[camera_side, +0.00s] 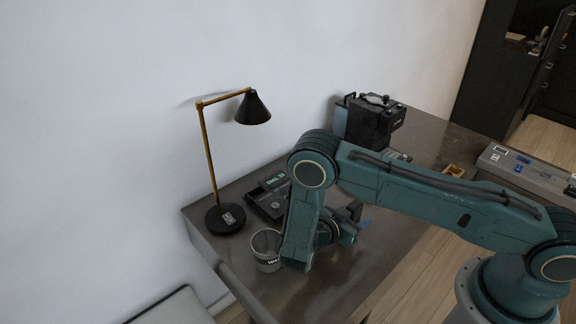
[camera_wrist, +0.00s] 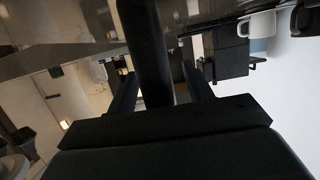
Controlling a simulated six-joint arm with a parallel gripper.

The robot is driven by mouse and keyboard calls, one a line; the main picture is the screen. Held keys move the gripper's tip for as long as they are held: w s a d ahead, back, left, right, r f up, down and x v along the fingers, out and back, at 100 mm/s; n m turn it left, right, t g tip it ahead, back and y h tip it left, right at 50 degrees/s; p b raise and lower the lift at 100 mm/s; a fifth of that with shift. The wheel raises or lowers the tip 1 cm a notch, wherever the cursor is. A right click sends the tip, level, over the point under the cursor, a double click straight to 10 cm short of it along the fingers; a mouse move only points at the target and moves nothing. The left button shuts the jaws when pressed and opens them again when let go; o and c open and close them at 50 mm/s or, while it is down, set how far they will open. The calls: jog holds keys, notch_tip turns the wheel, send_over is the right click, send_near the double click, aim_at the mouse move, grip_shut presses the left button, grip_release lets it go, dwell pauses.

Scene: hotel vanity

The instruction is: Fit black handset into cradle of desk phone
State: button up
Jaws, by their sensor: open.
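The desk phone (camera_side: 268,196) lies on the vanity top beside the lamp base, its lit display facing up. My arm hides its right part, and its cradle cannot be made out clearly. My gripper (camera_side: 350,214) is low over the vanity, right of the phone and partly hidden by my arm. In the wrist view my gripper (camera_wrist: 160,74) is open, its two dark fingers apart. A long dark bar, apparently the black handset (camera_wrist: 148,45), runs between the fingers. Whether they touch it cannot be told. The handset cannot be picked out in the side view.
A brass and black lamp (camera_side: 226,217) stands left of the phone. A grey cup (camera_side: 266,248) stands near the front edge, close to my arm. A black coffee machine (camera_side: 368,122) stands at the back against the wall. The vanity's front right is fairly clear.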

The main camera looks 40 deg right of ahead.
jog(key=shift+d+f, duration=0.15)
jog(key=shift+d, duration=0.3)
grip_shut()
